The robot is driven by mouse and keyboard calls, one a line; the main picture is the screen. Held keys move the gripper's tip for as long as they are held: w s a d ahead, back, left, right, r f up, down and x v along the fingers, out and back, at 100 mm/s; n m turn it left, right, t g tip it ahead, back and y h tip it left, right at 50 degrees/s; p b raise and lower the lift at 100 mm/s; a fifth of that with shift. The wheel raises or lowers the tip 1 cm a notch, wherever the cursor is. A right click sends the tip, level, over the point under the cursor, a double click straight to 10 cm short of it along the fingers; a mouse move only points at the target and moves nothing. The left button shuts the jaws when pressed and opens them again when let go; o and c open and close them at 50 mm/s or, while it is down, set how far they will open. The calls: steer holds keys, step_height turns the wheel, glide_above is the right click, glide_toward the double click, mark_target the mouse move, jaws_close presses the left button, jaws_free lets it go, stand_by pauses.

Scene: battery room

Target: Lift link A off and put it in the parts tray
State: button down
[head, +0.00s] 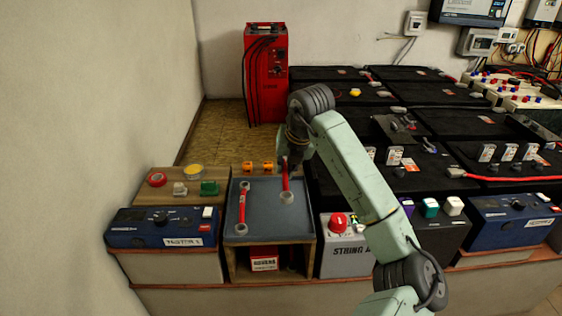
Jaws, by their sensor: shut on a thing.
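Two red bar links with grey ring ends show at the blue-grey topped tray (263,222). The left link (242,208) lies on the tray surface. The right link (286,183) has its far end at my gripper (286,164), which is shut on it. Its near ring end is over the tray's right part; whether it touches the surface I cannot tell. No letter is readable on either link, so I cannot tell which is link A. My arm and gripper partly hide the far right edge of the tray.
Orange clips (257,167) stand behind the tray. A wooden board with red and yellow tape rolls (194,171) is to the left. A grey box with a red button (338,223) stands right. Black batteries (450,122) and a red charger (265,75) are behind.

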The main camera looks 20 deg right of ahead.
steer(key=shift+s+f+b, duration=0.15)
steer(key=shift+f+b, duration=0.15)
steer(key=shift+f, duration=0.3)
step_height(320, 180, down, 7)
steer(key=b, duration=0.4)
steer(key=shift+f, duration=0.1)
steer(key=shift+f+b, duration=0.8)
steer(key=shift+f+b, duration=0.25)
steer(key=shift+b, duration=0.15)
steer(key=c, duration=1.5)
jaws_free()
steer(key=shift+c, duration=0.2)
steer(key=shift+o, duration=0.5)
steer(key=shift+o, duration=1.4)
